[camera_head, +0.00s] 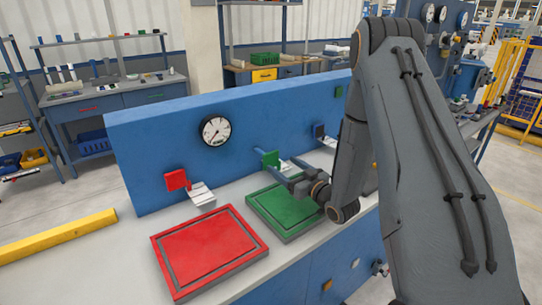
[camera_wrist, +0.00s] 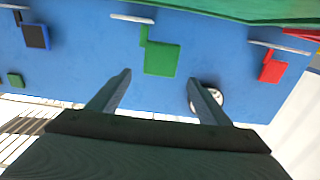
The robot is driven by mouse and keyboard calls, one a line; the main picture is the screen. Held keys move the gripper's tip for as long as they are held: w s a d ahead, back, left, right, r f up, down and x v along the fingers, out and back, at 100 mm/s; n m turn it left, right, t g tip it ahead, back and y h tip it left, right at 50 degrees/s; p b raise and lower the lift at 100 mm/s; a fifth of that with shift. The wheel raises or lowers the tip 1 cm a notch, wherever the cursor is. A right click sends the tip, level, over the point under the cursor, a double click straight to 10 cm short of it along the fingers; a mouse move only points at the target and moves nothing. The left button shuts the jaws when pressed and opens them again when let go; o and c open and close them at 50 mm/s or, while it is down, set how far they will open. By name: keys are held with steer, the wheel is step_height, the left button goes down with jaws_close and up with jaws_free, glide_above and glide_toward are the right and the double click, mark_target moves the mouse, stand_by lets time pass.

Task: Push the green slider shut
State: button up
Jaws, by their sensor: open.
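The green slider (camera_head: 269,158) is a green square block on the front of the blue panel, above the green tray (camera_head: 262,207). In the wrist view, which is turned upside down, the green slider (camera_wrist: 162,58) lies just past my fingertips, near the middle of the gap. My gripper (camera_head: 275,173) is open with nothing between its fingers. It is in front of the panel, close to the green slider and above the tray. Its two fingers also show in the wrist view (camera_wrist: 158,78). I cannot tell whether a finger touches the slider.
A red slider (camera_head: 177,180) is to the left and a dark blue one (camera_head: 319,131) to the right on the panel (camera_head: 150,150). A round gauge (camera_head: 216,131) is mounted above. A red tray (camera_head: 210,248) lies left of the green one. A yellow beam (camera_head: 60,236) is at far left.

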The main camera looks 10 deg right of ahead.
mark_target(272, 157)
steer(key=p+x, duration=0.1)
steer(key=x, duration=0.8)
steer(key=shift+p, duration=0.4)
steer(key=shift+c, duration=0.2)
